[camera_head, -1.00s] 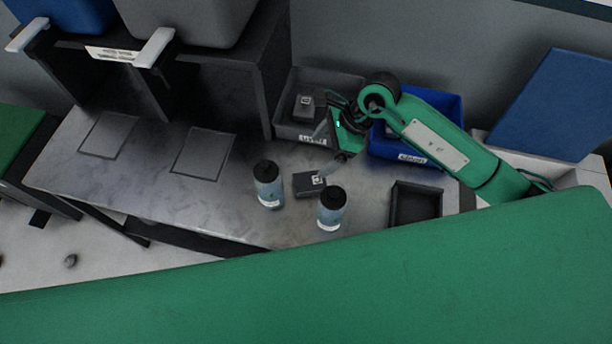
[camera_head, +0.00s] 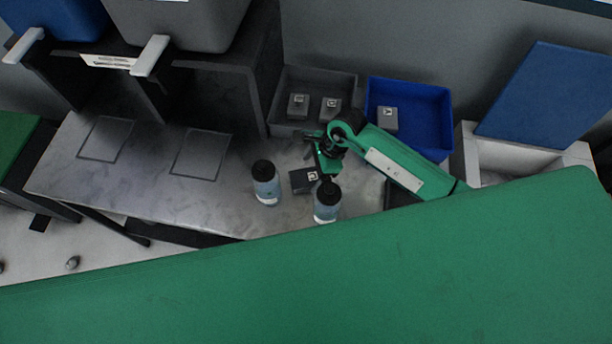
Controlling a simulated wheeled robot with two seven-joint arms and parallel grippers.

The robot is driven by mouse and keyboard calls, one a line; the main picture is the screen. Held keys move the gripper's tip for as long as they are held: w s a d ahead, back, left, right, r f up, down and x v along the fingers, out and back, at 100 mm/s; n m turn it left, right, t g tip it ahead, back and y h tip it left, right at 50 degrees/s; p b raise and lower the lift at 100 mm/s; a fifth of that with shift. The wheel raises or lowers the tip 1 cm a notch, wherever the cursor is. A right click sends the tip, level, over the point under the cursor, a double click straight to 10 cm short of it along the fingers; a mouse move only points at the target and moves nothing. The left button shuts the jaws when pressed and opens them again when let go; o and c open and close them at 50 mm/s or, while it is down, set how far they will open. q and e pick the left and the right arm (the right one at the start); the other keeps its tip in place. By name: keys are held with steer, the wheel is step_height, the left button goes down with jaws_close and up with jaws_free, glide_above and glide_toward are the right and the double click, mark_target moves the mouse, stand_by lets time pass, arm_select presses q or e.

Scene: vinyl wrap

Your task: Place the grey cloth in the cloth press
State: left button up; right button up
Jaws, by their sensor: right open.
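No thing here is plainly a folded grey cloth. Small grey pieces with white tags could be it: two in the grey bin (camera_head: 285,131), at its left (camera_head: 299,106) and right (camera_head: 331,107), one in the blue bin (camera_head: 387,119), and a darker one on the metal table (camera_head: 300,181). I cannot tell which, if any, is the cloth. My right gripper (camera_head: 318,152) is open over the table, just in front of the grey bin and above the dark piece. I cannot pick out the cloth press for certain. My left gripper is not in view.
Two capped bottles stand beside the dark piece, one left (camera_head: 266,184) and one right (camera_head: 327,203). A dark tray (camera_head: 398,193) is mostly hidden behind my right arm. A white box (camera_head: 467,150) with a blue panel stands at right.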

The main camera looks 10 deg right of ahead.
mark_target(307, 177)
steer(key=shift+p+x, duration=0.55)
steer(key=shift+x, duration=1.2)
steer(key=shift+c, duration=0.5)
steer(key=c, duration=1.1)
steer(key=shift+o, duration=0.2)
steer(key=shift+r, duration=0.15)
